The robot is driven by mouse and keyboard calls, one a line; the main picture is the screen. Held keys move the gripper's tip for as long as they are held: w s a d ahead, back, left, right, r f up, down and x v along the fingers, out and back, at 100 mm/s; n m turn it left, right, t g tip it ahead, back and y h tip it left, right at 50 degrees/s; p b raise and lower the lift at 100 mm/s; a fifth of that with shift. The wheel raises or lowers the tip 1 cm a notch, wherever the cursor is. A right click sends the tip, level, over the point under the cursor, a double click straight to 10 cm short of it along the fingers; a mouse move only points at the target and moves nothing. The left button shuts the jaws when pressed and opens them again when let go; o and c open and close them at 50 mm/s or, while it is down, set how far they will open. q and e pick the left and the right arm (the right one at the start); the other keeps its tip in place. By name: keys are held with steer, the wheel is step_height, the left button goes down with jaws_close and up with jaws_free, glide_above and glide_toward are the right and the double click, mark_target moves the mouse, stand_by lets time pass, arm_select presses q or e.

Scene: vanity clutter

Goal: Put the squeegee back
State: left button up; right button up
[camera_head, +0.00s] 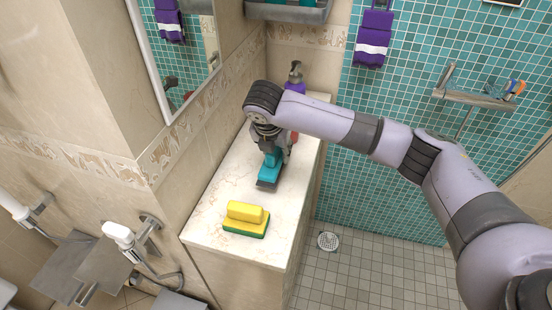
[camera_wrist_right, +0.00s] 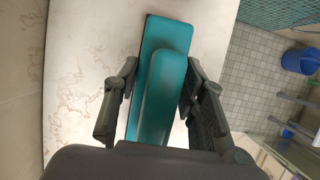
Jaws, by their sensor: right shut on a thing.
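The teal squeegee (camera_head: 270,168) with a dark lower edge is at the middle of the pale marble counter (camera_head: 218,188). My right gripper (camera_head: 270,150) points down from above and is shut on the squeegee. In the right wrist view the squeegee (camera_wrist_right: 160,90) lies between the two fingers of my right gripper (camera_wrist_right: 161,66), its broad plate beyond the fingertips. I cannot tell whether the squeegee touches the counter or hangs just above it. My left gripper is not in view.
A yellow and green sponge (camera_head: 245,217) lies nearer on the counter. A purple pump bottle (camera_head: 295,78) stands at the back. A grey shelf (camera_head: 475,98) and a purple towel (camera_head: 374,38) hang on the teal tiled wall. A blue bucket (camera_wrist_right: 298,61) shows beyond the counter edge.

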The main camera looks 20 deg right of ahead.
mark_target(276, 160)
step_height(276, 160, down, 4)
steer(key=shift+r, duration=0.15)
steer(key=shift+c, duration=0.5)
steer(key=o, duration=1.1)
steer(key=shift+r, duration=0.1)
steer(key=v, duration=1.2)
steer(key=shift+b, duration=0.35)
steer(key=shift+s, duration=0.1)
